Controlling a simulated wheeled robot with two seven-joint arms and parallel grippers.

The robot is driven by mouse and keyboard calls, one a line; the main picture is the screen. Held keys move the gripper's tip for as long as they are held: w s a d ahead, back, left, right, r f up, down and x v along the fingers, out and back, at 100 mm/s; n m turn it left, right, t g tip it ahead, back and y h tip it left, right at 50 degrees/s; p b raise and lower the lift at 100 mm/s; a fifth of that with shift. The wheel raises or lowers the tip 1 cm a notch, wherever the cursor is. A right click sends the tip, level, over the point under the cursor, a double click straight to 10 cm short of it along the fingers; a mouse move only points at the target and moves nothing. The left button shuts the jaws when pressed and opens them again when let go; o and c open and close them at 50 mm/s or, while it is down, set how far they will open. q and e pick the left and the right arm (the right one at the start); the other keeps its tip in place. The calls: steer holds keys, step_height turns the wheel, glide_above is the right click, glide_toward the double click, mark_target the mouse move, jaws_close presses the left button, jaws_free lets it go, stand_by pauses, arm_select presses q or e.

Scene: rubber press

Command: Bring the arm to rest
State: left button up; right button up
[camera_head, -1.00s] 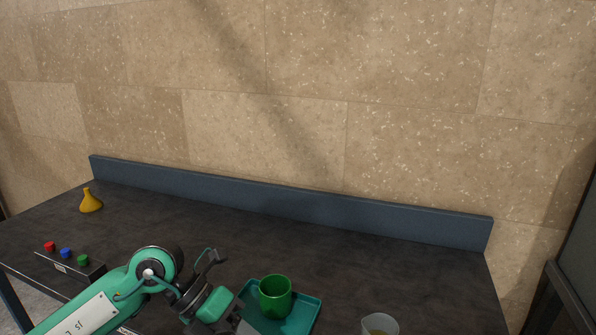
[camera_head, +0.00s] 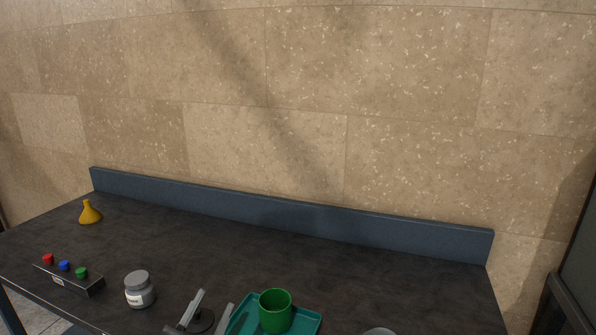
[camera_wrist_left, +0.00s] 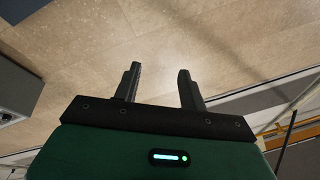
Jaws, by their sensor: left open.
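My left gripper (camera_wrist_left: 159,74) shows in the left wrist view. Its two dark fingers stand apart with nothing between them. Behind them is a pale tiled surface, and no tabletop object is near the fingers. In the head view I cannot clearly make out my left arm or gripper. My right gripper is in neither view.
The dark table (camera_head: 150,230) holds a yellow flask (camera_head: 90,212), a button box (camera_head: 68,280), a lidded grey jar (camera_head: 139,290), a metallic device (camera_head: 190,312), and a green cup (camera_head: 275,312) on a teal tray (camera_head: 308,322). A blue-grey ledge (camera_head: 300,216) runs along the back.

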arm_select(q)
steer(key=s+a+f+n+g+y, duration=0.3)
steer(key=s+f+g, duration=0.1)
steer(key=f, duration=0.5)
steer(key=s+a+f+n+g+y, duration=0.3)
steer(key=s+a+f+g, duration=0.1)
steer(key=f, duration=0.6)
steer(key=s+f+n+g, duration=0.1)
steer(key=s+f+g, duration=0.4)
steer(key=s, duration=0.3)
steer(key=s+f+g, duration=0.4)
steer(key=s+f, duration=0.1)
steer(key=s, duration=0.4)
step_height(320, 180, down, 28)
steer(key=g+p, duration=0.1)
steer(key=p, duration=0.3)
steer(key=s+a+f+g+p, duration=0.1)
steer(key=s+a+f, duration=0.3)
steer(key=s+f, duration=1.2)
steer(key=s+p, duration=0.1)
steer(key=s, duration=0.2)
steer(key=shift+f+g, duration=0.15)
steer(key=shift+g, duration=0.15)
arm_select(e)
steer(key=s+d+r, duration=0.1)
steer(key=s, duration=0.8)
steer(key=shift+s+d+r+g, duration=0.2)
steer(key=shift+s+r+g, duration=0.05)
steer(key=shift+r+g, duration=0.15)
